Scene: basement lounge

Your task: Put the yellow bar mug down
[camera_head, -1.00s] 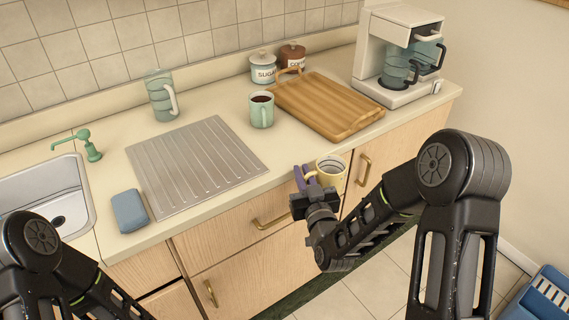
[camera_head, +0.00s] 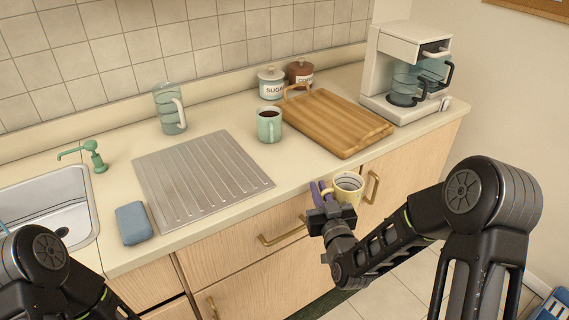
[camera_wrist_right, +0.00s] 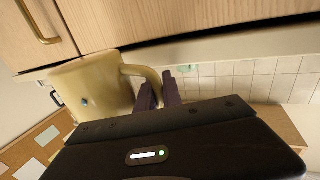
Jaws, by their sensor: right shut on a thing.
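The yellow bar mug (camera_head: 347,188) is upright at the counter's front edge in the head view, and I cannot tell whether it touches the counter. My right gripper (camera_head: 322,192) has its purple fingers shut on the mug's handle, on the mug's left side. In the right wrist view the pale yellow mug (camera_wrist_right: 92,90) shows large at left, and the purple fingers (camera_wrist_right: 160,92) close on its handle. My left arm shows at the lower left of the head view, but its gripper is out of frame.
The counter (camera_head: 290,172) holds a ribbed metal drainboard (camera_head: 200,178), a green mug (camera_head: 269,125), a wooden tray (camera_head: 335,122), a coffee maker (camera_head: 405,70), a glass pitcher (camera_head: 169,108) and a blue sponge (camera_head: 133,223). A sink (camera_head: 45,205) is at left. Bare counter lies between drainboard and tray.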

